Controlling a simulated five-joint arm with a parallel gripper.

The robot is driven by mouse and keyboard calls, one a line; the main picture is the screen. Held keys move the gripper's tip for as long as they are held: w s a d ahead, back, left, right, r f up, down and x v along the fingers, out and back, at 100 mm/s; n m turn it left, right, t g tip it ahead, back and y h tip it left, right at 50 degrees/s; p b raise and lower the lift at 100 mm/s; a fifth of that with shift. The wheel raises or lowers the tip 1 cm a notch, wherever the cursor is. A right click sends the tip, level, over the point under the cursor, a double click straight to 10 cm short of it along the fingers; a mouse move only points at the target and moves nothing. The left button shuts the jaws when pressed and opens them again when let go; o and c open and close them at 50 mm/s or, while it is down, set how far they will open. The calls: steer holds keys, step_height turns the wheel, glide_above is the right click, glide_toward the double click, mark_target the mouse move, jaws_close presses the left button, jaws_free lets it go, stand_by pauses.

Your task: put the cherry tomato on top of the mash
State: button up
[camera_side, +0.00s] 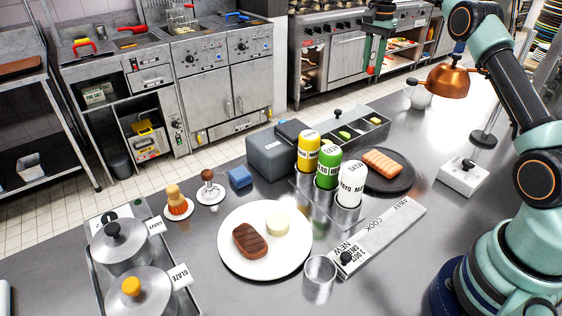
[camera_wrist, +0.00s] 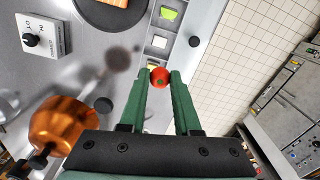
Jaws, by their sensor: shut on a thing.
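The cherry tomato (camera_wrist: 159,77) is red and round, between the tips of the two green fingers of my gripper (camera_wrist: 160,74) in the wrist view. My gripper is shut on it. In the side view my gripper (camera_side: 373,66) is raised high at the upper right, above and behind the counter items, with a bit of red at its tips. The mash (camera_side: 277,224) is a pale cream round mound on the white plate (camera_side: 258,268), right of a browned, grill-marked steak (camera_side: 252,240). My gripper is well away from the plate. The wrist view does not show the plate or mash.
Yellow, green and white bottles (camera_side: 352,187) stand in a rack just right of the plate. A metal cup (camera_side: 319,275) is at its front right. Lidded pots (camera_side: 121,240) stand at left.

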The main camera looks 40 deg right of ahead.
steer(key=w+a+r+n, duration=0.15)
steer(key=a+n, duration=0.25)
steer(key=a, duration=0.7)
steer(key=r+n, duration=0.1)
steer(key=n, duration=1.3)
glide_above(279, 221)
step_height(279, 221, down, 14)
steer(key=shift+f, duration=2.6)
steer(key=shift+f, duration=0.15)
steer(key=o, duration=0.9)
